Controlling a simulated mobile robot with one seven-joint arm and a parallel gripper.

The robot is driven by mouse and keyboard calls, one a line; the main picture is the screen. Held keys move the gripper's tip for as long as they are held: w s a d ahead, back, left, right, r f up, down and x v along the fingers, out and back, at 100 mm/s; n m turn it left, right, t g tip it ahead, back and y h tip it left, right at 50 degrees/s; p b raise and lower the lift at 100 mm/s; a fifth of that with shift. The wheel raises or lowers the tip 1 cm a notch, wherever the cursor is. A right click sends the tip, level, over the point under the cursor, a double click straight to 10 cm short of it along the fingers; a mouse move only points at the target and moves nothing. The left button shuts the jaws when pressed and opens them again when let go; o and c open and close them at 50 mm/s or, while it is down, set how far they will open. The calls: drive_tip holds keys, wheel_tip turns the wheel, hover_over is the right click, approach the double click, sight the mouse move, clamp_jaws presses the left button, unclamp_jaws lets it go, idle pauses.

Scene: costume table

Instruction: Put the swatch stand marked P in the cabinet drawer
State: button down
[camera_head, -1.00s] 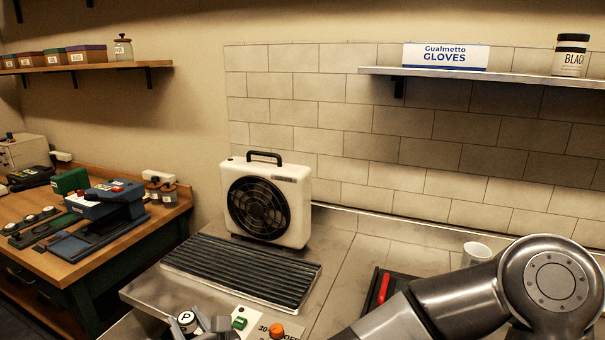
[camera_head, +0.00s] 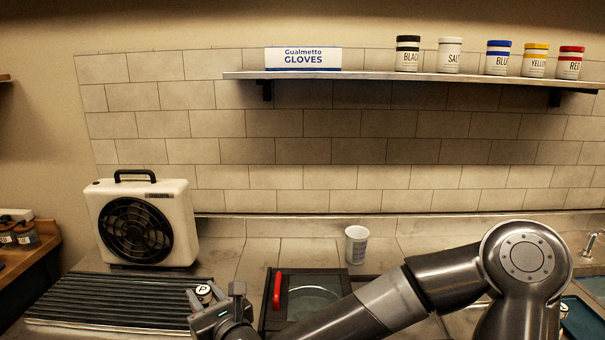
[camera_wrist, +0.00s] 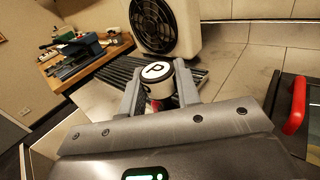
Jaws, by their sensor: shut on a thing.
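The swatch stand marked P (camera_head: 204,293) shows its white round top with a black P and dark rim in the head view, at lower left centre. My gripper (camera_head: 220,303) is shut on it above the right end of the ribbed rack. In the wrist view the stand (camera_wrist: 157,73) is upright between the two fingers of my gripper (camera_wrist: 160,92), with a bit of red below its dark rim. Its lower part is hidden by the gripper body. No cabinet drawer can be made out.
A white fan unit (camera_head: 178,208) stands behind the black ribbed rack (camera_head: 75,306). A white cup (camera_head: 356,246) and a dark tray with a red handle (camera_head: 277,290) are near my arm. A shelf (camera_head: 375,77) with several jars runs along the wall.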

drive_tip(key=w+d+m+t+h, duration=0.1)
drive_tip(key=w+d+m+h, duration=0.1)
drive_tip(key=d, duration=0.9)
drive_tip(key=w+d+m+t+h, duration=0.1)
drive_tip(key=w+d+m+h, duration=0.2)
drive_tip(key=d, duration=0.9)
drive_tip(key=w+d+m+t+h, duration=0.2)
drive_tip(key=w+d+h, duration=0.4)
drive_tip(key=d, duration=0.6)
drive_tip(key=shift+m+h, duration=0.3)
drive_tip(key=shift+m, duration=0.2)
drive_tip(key=shift+w, duration=0.2)
drive_tip(key=w+a+r, duration=0.2)
drive_tip(key=w+r, duration=0.1)
drive_tip(key=w, duration=0.6)
drive_tip(key=w+a+r, duration=0.1)
drive_tip(key=w+r, duration=0.2)
drive_tip(key=w, duration=0.7)
drive_tip(key=w+a+r, duration=0.2)
drive_tip(key=w+r, duration=0.1)
drive_tip(key=w, duration=0.6)
wheel_tip(320, 180, down, 17)
drive_tip(key=shift+f, duration=0.2)
drive_tip(key=shift+f, duration=0.15)
drive_tip(key=c, duration=1.3)
unclamp_jaws()
drive_tip(key=shift+c, duration=0.2)
